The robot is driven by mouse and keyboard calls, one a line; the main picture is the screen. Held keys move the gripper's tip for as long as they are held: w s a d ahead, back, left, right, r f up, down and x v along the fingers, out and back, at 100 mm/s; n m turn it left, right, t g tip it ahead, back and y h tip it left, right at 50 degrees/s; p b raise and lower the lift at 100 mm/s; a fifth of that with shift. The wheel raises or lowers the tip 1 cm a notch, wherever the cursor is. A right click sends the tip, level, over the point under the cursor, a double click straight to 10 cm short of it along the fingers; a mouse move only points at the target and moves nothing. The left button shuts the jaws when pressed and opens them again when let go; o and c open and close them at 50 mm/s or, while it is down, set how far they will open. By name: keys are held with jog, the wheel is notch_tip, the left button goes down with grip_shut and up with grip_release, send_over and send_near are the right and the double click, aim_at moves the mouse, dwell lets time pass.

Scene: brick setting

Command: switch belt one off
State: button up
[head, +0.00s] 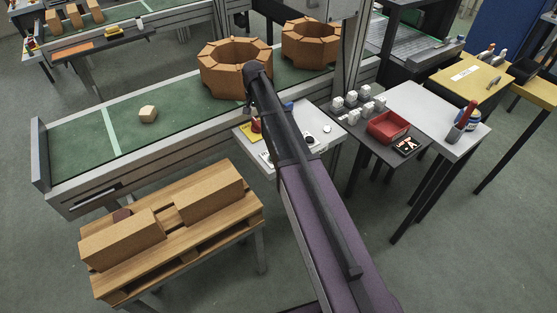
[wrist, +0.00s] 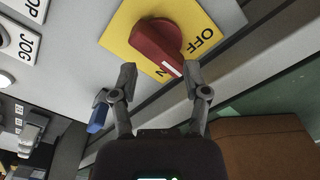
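In the wrist view a red rotary switch knob (wrist: 158,42) sits on a yellow plate (wrist: 121,27). The plate reads OFF on the right and part of ON below; the knob's white line points to the ON side. My gripper (wrist: 160,74) is open, its fingertips close to the knob's lower end, one to each side; contact cannot be told. In the head view the red knob (head: 256,125) shows small on the light control panel (head: 316,142) beside the green conveyor belt (head: 75,140), partly behind my arm. The gripper fingers are not clear there.
A wooden pallet with boxes (head: 125,238) stands in front. A dark table with a red tray (head: 389,127) and a white table are to the right. A blue part (wrist: 97,118) is near the left finger.

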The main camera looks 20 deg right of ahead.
jog(key=shift+r+p, duration=5)
jog(key=shift+r, duration=0.35)
jog(key=s+f+n+b, duration=0.2)
jog(key=s+f+b, duration=0.1)
jog(key=s, duration=1.1)
jog(key=s+f+n+b, duration=0.3)
jog(key=s+f+b, duration=0.1)
jog(key=s, duration=1.1)
jog(key=shift+d+r, duration=0.1)
notch_tip(320, 180, up, 6)
jog(key=r+n+p, duration=0.1)
jog(key=n+p, duration=0.3)
jog(key=p, duration=0.3)
send_over(257, 121)
jog(key=shift+f, duration=0.25)
jog(key=shift+s+f+b, duration=0.1)
jog(key=shift+f+b, duration=0.1)
jog(key=shift+b, duration=0.15)
notch_tip(257, 121, down, 13)
jog(key=b, duration=1.3)
jog(key=shift+f, duration=0.2)
